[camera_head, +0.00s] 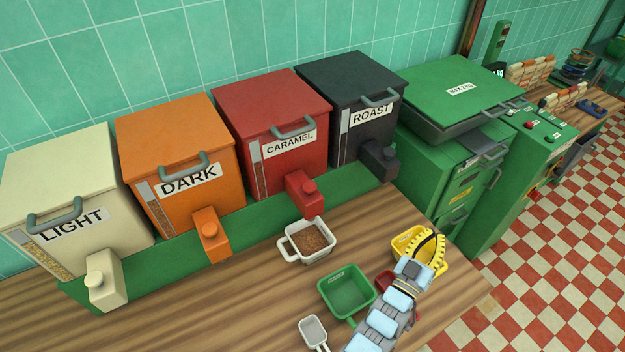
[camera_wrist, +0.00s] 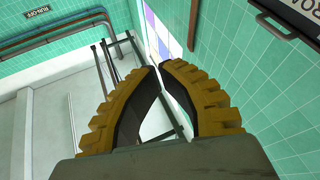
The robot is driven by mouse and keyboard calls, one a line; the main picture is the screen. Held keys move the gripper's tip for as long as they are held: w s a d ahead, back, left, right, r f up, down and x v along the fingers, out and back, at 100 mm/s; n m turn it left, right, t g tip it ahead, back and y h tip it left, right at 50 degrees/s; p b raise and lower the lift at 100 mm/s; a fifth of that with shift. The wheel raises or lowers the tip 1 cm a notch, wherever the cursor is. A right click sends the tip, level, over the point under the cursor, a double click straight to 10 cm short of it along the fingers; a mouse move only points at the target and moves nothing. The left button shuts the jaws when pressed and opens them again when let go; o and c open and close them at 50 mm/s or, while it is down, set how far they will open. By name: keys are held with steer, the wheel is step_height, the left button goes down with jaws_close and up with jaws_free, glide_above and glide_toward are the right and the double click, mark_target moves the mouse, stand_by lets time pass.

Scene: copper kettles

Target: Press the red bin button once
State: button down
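The red bin (camera_head: 268,100), labelled CARAMEL, stands between the orange and dark bins. Its red button (camera_head: 310,186) sits on top of a small red spout box (camera_head: 303,204) at the bin's lower front. My gripper (camera_head: 438,237) is to the right of the button, over the yellow container, and nothing touches the button. In the wrist view my gripper (camera_wrist: 159,66) points toward the wall and ceiling. Its yellow fingers curve in, their tips practically together, with nothing held between them. The red bin's button is not in the wrist view.
A white cup (camera_head: 291,255) of brown grounds stands below the red spout. A green container (camera_head: 332,285), a white scoop (camera_head: 313,331) and a yellow container (camera_head: 404,240) are on the wooden counter. Orange (camera_head: 209,232) and dark (camera_head: 381,160) spouts flank the red one.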

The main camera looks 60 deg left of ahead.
steer(key=w+a+n+g+p, duration=0.25)
steer(key=a+g, duration=0.25)
steer(key=a, duration=0.8)
step_height(320, 180, up, 11)
steer(key=n+g+h+p, duration=0.2)
steer(key=g+h+p, duration=0.6)
steer(key=p, duration=0.2)
glide_above(313, 184)
steer(key=shift+f, duration=0.15)
steer(key=shift+f, duration=0.2)
steer(key=shift+f+b, duration=1.75)
steer(key=shift+f, duration=2.5)
steer(key=shift+f, duration=0.1)
steer(key=shift+f, duration=0.3)
